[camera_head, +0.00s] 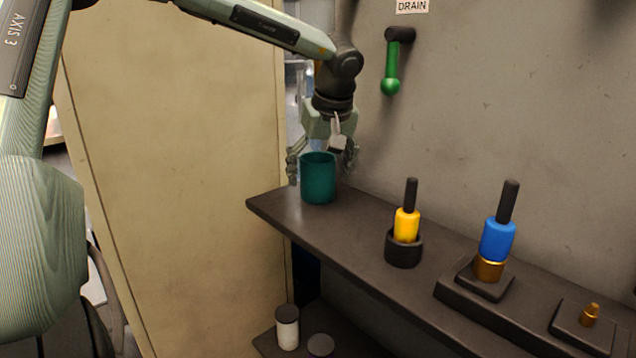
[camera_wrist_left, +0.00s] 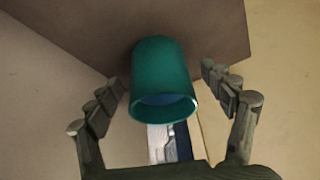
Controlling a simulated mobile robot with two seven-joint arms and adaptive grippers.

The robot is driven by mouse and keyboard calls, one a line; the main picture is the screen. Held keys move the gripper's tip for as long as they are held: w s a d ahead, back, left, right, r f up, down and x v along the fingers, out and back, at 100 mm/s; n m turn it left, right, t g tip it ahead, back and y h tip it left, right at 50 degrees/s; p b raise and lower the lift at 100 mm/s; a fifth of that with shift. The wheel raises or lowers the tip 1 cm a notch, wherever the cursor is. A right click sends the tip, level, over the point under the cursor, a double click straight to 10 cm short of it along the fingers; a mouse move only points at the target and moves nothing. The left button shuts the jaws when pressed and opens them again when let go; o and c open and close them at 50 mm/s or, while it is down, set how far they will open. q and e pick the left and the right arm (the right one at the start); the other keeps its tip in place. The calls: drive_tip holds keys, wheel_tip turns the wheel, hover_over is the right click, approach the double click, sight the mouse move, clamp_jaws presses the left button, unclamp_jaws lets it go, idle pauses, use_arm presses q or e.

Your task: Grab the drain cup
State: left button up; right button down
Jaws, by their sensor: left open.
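The drain cup is a teal, open-topped cylinder (camera_head: 318,180) standing upright at the far left end of the dark shelf. It also shows in the left wrist view (camera_wrist_left: 162,72), with its open rim facing the camera. My left gripper (camera_head: 322,168) is above and around the cup in the head view, its fingers spread to either side. In the left wrist view the fingers (camera_wrist_left: 165,100) stand apart left and right of the cup, with gaps on both sides. My right gripper is in neither view.
The dark shelf (camera_head: 352,222) carries a yellow tool (camera_head: 407,225) in a black holder and a blue tool (camera_head: 497,240) on a block. A green-handled lever (camera_head: 391,75) hangs on the wall under a DRAIN sign (camera_head: 412,6). A beige panel (camera_head: 175,150) stands left. A white canister (camera_head: 288,333) sits lower down.

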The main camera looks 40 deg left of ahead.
use_arm(q)
drive_tip(key=shift+x, duration=0.8)
drive_tip(key=c, duration=1.4)
drive_tip(key=shift+r, duration=0.1)
